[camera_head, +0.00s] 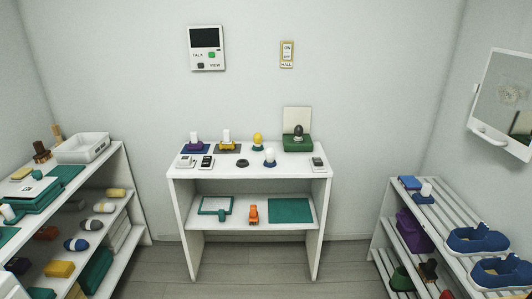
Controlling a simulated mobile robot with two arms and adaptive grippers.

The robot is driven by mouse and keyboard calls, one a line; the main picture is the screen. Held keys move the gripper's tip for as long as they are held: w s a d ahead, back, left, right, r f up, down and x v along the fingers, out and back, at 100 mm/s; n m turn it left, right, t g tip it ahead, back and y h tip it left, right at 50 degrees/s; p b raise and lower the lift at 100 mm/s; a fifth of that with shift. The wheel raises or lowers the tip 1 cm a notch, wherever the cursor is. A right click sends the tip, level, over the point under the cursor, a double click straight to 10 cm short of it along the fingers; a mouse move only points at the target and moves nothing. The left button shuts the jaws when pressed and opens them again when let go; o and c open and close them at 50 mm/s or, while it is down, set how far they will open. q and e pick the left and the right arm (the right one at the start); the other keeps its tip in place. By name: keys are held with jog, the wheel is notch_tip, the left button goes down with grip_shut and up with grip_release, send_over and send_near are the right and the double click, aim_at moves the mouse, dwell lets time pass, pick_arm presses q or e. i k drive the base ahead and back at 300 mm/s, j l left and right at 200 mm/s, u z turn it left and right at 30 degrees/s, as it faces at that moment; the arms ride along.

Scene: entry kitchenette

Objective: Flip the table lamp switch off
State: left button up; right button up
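A white table (222,173) stands against the back wall. Small lamp-like pieces stand on it: a white cylinder on a purple base (195,141), another on a yellow base (227,140), a yellow bulb (258,139), a white bulb on a blue base (270,156) and a dark bulb shape (298,132) on a green box. Small switch-like boxes lie along the front: a white one (186,161), a black-and-white one (206,162) and a grey one (318,163). Which is the table lamp's switch, and its position, is too small to tell. Neither gripper shows.
A wall plate marked ON and HALL (287,54) and an intercom (206,48) hang above the table. A loaded shelf (133,190) stands left, a slatted shoe rack (437,232) right. A mirror (503,98) hangs on the right wall. The floor before the table (250,262) is clear.

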aim_at(317, 161)
jog(key=i, duration=1.4)
jog(key=z, duration=0.05)
